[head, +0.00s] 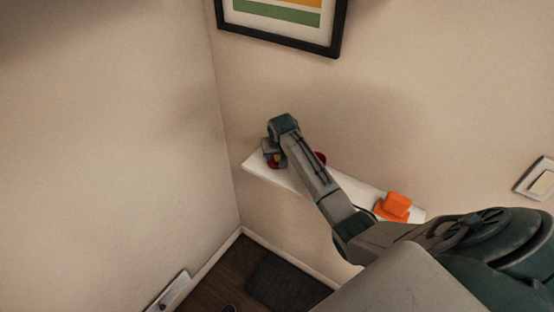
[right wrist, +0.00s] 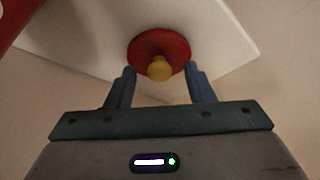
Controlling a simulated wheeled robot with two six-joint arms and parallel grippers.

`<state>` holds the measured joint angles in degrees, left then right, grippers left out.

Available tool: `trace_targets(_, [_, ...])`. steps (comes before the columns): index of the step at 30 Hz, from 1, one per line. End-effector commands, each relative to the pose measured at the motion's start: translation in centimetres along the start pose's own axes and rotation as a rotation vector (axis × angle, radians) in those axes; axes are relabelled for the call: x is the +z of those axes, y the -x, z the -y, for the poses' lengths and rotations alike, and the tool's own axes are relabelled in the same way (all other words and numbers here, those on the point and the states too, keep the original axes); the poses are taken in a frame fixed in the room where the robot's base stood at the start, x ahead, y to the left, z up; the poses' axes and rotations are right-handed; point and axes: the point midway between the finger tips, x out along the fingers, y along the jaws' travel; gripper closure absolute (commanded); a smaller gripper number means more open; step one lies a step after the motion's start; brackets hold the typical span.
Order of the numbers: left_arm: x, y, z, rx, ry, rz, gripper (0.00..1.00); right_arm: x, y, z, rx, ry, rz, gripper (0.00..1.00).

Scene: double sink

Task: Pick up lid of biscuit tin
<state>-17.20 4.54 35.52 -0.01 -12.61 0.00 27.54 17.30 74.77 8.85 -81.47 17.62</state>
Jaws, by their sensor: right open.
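The biscuit tin's lid is a red disc (right wrist: 158,45) with a yellow knob (right wrist: 160,69), seen in the right wrist view just beyond my fingertips, on a white shelf (right wrist: 95,45). In the head view it is mostly hidden behind my right gripper (head: 271,155), at the shelf's left end; a bit of red shows beneath. My right gripper is open, and its two fingers (right wrist: 160,80) stand apart on either side of the knob in the picture. I cannot tell whether they touch anything. The tin's body cannot be made out. My left gripper is not in view.
Another red object (head: 320,158) stands on the shelf (head: 256,171), partly behind my arm. An orange object (head: 394,206) sits at the shelf's right part. A framed picture (head: 280,45) hangs above. The left wall is close to the shelf's left end.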

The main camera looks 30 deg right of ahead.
Motion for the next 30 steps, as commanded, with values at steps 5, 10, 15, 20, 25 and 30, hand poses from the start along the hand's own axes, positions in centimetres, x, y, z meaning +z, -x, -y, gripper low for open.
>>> trace_targets(5, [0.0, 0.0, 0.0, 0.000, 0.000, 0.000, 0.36, 0.0, 0.0, 0.0, 0.000, 0.000, 0.000, 0.69])
trace_targets(10, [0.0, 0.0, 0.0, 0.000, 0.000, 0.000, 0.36, 0.0, 0.0, 0.0, 0.000, 0.000, 0.000, 0.99])
trace_targets(15, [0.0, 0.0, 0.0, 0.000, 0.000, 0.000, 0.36, 0.0, 0.0, 0.0, 0.000, 0.000, 0.000, 1.00])
trace_targets(20, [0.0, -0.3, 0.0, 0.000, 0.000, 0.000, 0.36, -0.1, 0.2, 0.0, 0.000, 0.000, -0.002, 1.00])
trace_targets(25, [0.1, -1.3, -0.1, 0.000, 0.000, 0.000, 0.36, -0.5, 1.1, 0.0, 0.000, -0.001, -0.004, 1.00])
trace_targets(30, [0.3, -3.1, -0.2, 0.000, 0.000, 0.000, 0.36, -0.8, 3.1, 0.0, -0.001, 0.000, -0.002, 1.00])
